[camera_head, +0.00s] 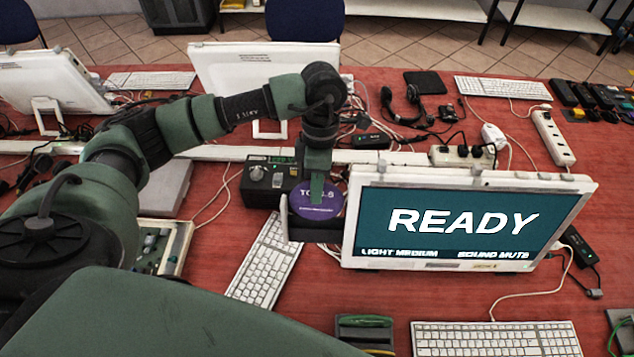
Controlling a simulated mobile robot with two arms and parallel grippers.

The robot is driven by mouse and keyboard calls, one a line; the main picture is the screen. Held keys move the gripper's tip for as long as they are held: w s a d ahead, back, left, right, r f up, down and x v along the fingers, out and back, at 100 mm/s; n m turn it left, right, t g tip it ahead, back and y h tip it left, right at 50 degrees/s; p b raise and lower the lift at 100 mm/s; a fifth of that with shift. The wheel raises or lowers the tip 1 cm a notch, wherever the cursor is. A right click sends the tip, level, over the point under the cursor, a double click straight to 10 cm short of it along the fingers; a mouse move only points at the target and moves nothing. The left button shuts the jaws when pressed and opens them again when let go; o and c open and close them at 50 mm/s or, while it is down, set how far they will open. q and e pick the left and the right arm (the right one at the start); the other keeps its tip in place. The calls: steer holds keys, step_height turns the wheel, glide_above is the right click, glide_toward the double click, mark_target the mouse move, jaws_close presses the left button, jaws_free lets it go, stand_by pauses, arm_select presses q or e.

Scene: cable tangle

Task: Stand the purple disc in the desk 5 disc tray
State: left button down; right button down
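The purple disc (325,207) stands upright with its labelled face toward me. Its lower part is at the black disc tray (303,229), just left of the screen reading READY. My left gripper (317,187) reaches down from above and is shut on the disc's upper part, with one finger in front of its face. The tray's front hides the disc's lower edge, so I cannot tell whether it rests on the tray's bottom. My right gripper is not in view.
The READY screen (460,222) stands close to the tray's right. A dark knobbed box (265,182) is at its left, and a white keyboard (264,262) lies in front. Loose cables and power strips (553,138) cover much of the red table (400,300).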

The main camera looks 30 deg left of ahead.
arm_select(q)
steer(key=shift+b+x, duration=1.75)
steer(key=shift+x, duration=0.3)
steer(key=c, duration=1.5)
jaws_free()
steer(key=shift+c, duration=0.2)
steer(key=b+v, duration=0.2)
steer(key=v, duration=0.4)
steer(key=shift+w+r, duration=0.2)
steer(key=shift+r, duration=0.7)
